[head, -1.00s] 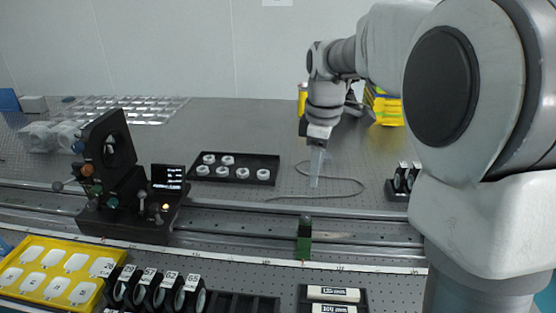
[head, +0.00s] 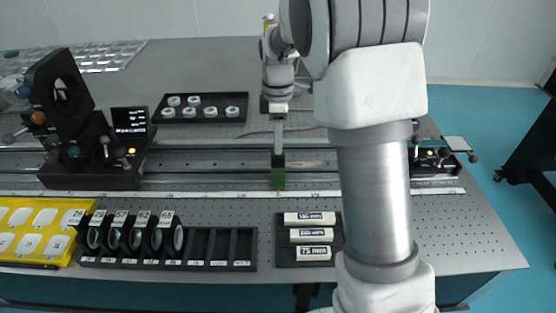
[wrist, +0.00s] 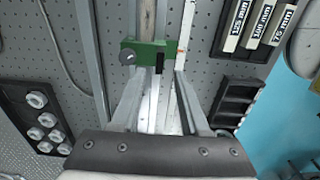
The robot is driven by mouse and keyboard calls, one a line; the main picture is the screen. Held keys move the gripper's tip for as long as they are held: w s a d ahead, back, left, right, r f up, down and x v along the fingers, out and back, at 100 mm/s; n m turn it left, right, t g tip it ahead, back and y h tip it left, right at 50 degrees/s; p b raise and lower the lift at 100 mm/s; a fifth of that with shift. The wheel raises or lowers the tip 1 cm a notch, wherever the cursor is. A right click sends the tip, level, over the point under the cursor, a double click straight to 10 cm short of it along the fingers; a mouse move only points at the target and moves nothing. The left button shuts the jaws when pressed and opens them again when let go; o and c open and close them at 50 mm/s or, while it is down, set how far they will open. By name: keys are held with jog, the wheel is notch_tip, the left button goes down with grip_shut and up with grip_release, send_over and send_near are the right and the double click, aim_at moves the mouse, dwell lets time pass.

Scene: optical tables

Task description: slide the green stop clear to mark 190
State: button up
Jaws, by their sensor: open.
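The green stop (head: 278,178) sits on the long rail at the front middle of the table. In the wrist view the green stop (wrist: 148,52) lies across the rail just beyond the fingertips, with a dark knob on its left side. My gripper (head: 278,150) points down over the rail, right at the stop in the head view. In the wrist view my gripper (wrist: 155,95) is open, its two fingers spread to either side of the rail, with nothing between them. The white scale strip (head: 220,193) runs along the rail's front; its mark numbers are too small to read.
A dark carriage with a lens mount and small display (head: 128,120) stands on the rail at left. Another dark unit (head: 432,160) is at the rail's right end. A lens rack (head: 215,250) and a labelled box tray (head: 310,275) lie in front. A ring tray (head: 200,97) lies behind.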

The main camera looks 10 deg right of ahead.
aim_at(278, 157)
notch_tip(278, 157, down, 7)
jog(key=shift+r+b, duration=0.2)
jog(key=shift+b, duration=0.25)
grip_shut()
dwell(1.2)
